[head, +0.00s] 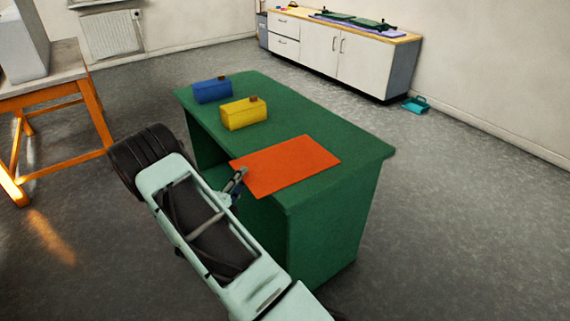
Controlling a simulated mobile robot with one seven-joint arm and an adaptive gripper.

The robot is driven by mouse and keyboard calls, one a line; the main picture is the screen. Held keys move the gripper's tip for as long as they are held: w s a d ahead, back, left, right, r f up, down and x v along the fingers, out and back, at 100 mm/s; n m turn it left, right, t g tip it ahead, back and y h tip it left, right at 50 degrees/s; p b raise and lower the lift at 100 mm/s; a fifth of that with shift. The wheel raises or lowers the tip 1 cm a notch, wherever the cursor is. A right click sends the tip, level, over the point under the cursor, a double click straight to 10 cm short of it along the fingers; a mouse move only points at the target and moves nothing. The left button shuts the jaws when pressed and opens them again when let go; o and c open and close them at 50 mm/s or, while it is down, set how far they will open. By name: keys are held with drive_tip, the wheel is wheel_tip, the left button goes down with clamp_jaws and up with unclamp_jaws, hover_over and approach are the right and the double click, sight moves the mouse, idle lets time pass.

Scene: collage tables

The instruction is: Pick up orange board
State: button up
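The orange board (285,165) is a flat, thin rectangle on top of the green table (340,155). Its near left side appears to stick out a little past the table's edge. My gripper (239,178) is at that near left side of the board, by the table's edge. The gripper is small in the head view and partly hidden by my own arm. I cannot tell whether its fingers are around the board, touching it or just beside it.
A yellow box (244,114) and a blue box (212,90) stand on the table's far left part. An orange-legged table (45,80) is at the left. A white cabinet (345,55) stands against the back wall. The floor to the right is mostly clear.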

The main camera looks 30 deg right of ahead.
drive_tip(key=shift+c, duration=0.3)
clamp_jaws()
